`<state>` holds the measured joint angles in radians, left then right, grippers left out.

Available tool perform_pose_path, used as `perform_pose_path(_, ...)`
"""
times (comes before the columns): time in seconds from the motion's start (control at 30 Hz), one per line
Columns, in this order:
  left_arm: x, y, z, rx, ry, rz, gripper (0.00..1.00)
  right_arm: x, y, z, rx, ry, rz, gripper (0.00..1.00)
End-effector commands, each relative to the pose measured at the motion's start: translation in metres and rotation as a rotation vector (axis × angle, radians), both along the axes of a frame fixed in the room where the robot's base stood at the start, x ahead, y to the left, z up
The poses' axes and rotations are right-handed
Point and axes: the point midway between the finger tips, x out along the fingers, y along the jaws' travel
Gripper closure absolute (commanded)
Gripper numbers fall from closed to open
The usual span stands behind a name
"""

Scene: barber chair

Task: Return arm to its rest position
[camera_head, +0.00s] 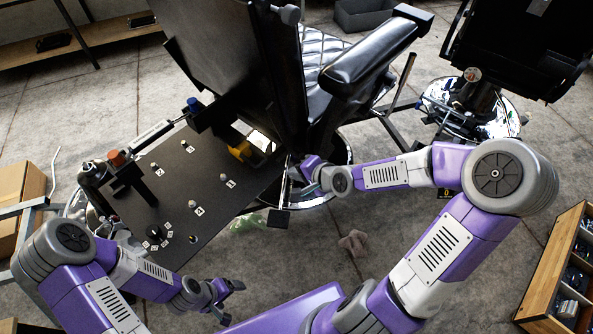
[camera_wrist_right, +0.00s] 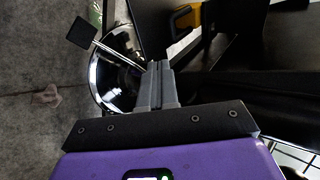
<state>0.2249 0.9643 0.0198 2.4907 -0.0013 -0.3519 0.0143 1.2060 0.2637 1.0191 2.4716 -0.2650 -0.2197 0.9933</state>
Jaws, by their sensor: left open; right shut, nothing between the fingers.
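My right arm (camera_head: 390,172) reaches left across the middle of the head view. Its gripper (camera_head: 293,168) is at the lower side of the black barber chair (camera_head: 325,85). In the right wrist view the two grey fingers (camera_wrist_right: 159,68) are together with nothing between them. Behind them are the chrome round base (camera_wrist_right: 115,68) and a black pedal on a rod (camera_wrist_right: 80,33). My left gripper (camera_head: 228,302) is open and empty at the lower left, below the black control panel (camera_head: 190,190).
The panel carries several labelled switches, a dial and a red knob (camera_head: 116,157). A yellow tool (camera_head: 240,150) lies by the chair. A second chair (camera_head: 520,50) is at upper right. A wooden crate (camera_head: 545,285) stands at lower right. A pinkish rag (camera_head: 353,243) lies on open floor.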

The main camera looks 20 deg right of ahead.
Motion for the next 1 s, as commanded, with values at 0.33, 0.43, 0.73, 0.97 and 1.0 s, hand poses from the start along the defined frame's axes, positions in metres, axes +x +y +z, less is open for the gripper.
perform_pose_path(0.33, 0.0, 0.0, 0.0, 0.0, 0.0, 0.0, 0.15, 0.0, 0.002, -0.003, 0.003, 0.003, 0.01, 1.0)
perform_pose_path(0.43, 0.0, 0.0, -0.002, 0.0, 0.0, 0.0, 0.15, -0.002, 0.012, -0.019, 0.006, 0.017, 0.052, 1.0)
perform_pose_path(0.73, 0.0, 0.0, -0.009, 0.0, 0.0, 0.0, 0.15, -0.051, 0.083, -0.141, -0.082, 0.169, 0.394, 1.0)
perform_pose_path(0.97, 0.0, 0.0, -0.013, 0.0, 0.0, 0.0, 0.15, -0.126, 0.11, -0.232, -0.265, 0.313, 0.728, 1.0)
perform_pose_path(1.0, 0.0, 0.0, -0.013, 0.0, 0.0, 0.0, 0.15, -0.137, 0.11, -0.242, -0.296, 0.33, 0.777, 1.0)
